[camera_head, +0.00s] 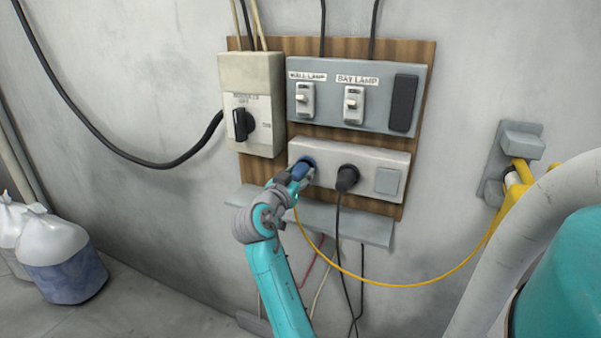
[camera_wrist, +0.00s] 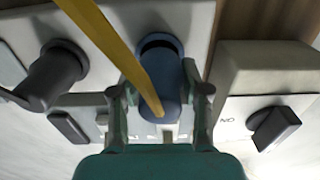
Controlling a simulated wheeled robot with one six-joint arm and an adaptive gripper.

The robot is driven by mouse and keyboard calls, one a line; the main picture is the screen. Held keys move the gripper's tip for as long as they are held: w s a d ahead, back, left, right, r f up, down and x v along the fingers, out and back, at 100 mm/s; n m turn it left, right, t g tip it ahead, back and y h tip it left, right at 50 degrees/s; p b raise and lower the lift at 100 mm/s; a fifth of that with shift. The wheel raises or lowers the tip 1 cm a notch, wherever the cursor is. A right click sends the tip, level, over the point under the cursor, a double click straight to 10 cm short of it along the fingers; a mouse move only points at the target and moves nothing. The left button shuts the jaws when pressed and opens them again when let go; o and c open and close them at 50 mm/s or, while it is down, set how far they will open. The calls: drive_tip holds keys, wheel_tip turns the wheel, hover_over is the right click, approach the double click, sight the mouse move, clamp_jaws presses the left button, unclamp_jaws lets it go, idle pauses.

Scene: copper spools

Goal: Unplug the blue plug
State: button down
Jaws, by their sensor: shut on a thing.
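The blue plug (camera_wrist: 160,82) sits at the left socket of the white socket strip (camera_head: 365,163). In the head view the blue plug (camera_head: 302,171) is partly covered by my gripper (camera_head: 293,178). My gripper also shows in the wrist view (camera_wrist: 161,104), with one finger on each side of the plug, shut on it. A dark ring shows at the plug's far end by the strip; I cannot tell how deep it sits. A yellow cable (camera_head: 400,284) runs from the plug and crosses the wrist view.
A black plug (camera_head: 347,178) sits in the strip to the right. A rotary switch box (camera_head: 252,105) and a lamp switch panel (camera_head: 378,95) are above. A grey ledge (camera_head: 350,222) is below.

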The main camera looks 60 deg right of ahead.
drive_tip(key=shift+s+a, duration=0.2)
drive_tip(key=shift+a, duration=2.15)
